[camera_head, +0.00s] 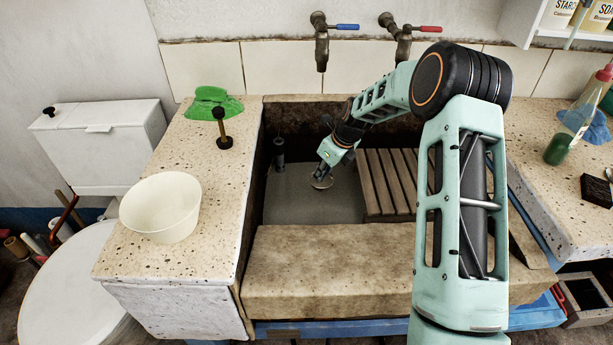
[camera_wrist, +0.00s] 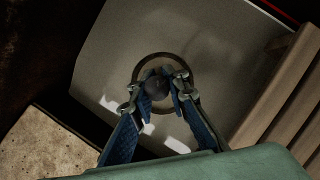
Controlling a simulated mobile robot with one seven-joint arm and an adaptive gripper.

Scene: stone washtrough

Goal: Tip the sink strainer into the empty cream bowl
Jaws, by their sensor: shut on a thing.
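The sink strainer (camera_wrist: 167,56) shows in the wrist view as a round disc with a brownish rim and a dark knob (camera_wrist: 155,86) in the middle. My gripper (camera_wrist: 160,88) is shut on that knob. In the head view the strainer (camera_head: 322,182) is a small disc under my gripper (camera_head: 326,172), inside the stone trough. I cannot tell whether it touches the trough floor. The cream bowl (camera_head: 160,208) stands upright and empty on the speckled counter left of the trough.
A wooden slatted rack (camera_head: 388,182) covers the trough's right part. A dark upright pipe (camera_head: 279,154) stands at its left. A green cloth (camera_head: 212,103) and a dark-headed plug-like tool (camera_head: 222,130) are behind the bowl. Two taps (camera_head: 321,42) hang above. The stone front ledge (camera_head: 330,270) is clear.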

